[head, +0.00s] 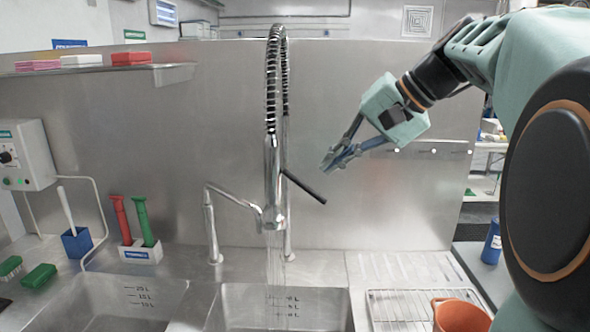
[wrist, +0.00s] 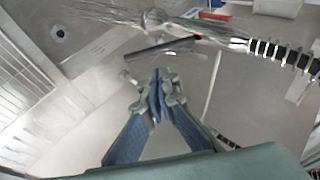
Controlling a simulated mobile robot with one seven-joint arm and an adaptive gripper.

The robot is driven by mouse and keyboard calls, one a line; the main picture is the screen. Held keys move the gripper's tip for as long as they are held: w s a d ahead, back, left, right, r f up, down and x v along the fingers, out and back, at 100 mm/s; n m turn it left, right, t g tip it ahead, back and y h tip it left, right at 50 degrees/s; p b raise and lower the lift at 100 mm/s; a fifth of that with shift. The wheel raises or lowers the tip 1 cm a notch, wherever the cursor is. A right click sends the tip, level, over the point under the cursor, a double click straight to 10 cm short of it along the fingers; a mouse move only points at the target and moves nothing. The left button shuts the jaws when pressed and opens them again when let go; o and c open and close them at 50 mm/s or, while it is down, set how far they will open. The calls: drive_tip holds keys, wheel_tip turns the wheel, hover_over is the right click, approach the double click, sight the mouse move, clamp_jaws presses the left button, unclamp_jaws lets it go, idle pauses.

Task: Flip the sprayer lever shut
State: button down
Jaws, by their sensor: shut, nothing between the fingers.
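The sprayer (head: 272,180) hangs from a coiled spring hose above the sink, and water runs from its lower end. Its black lever (head: 304,187) sticks out to the right and slopes down, away from the sprayer body. My gripper (head: 328,166) is shut and empty, above and to the right of the lever's free end, apart from it in the head view. In the wrist view the closed fingertips (wrist: 157,82) point at the lever (wrist: 160,49), which lies just beyond them. The sprayer body (wrist: 215,32) and its spray show behind the lever.
Two sink basins (head: 335,300) lie below. A side spout (head: 212,225) stands left of the sprayer. An orange-brown bowl (head: 460,316) and a wire rack (head: 400,308) are at the right. A steel wall (head: 390,215) stands behind. The space around the lever's right side is clear.

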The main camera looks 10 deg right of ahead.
drive_tip(key=v, duration=0.8)
drive_tip(key=shift+r, duration=0.15)
drive_tip(key=shift+s, duration=0.1)
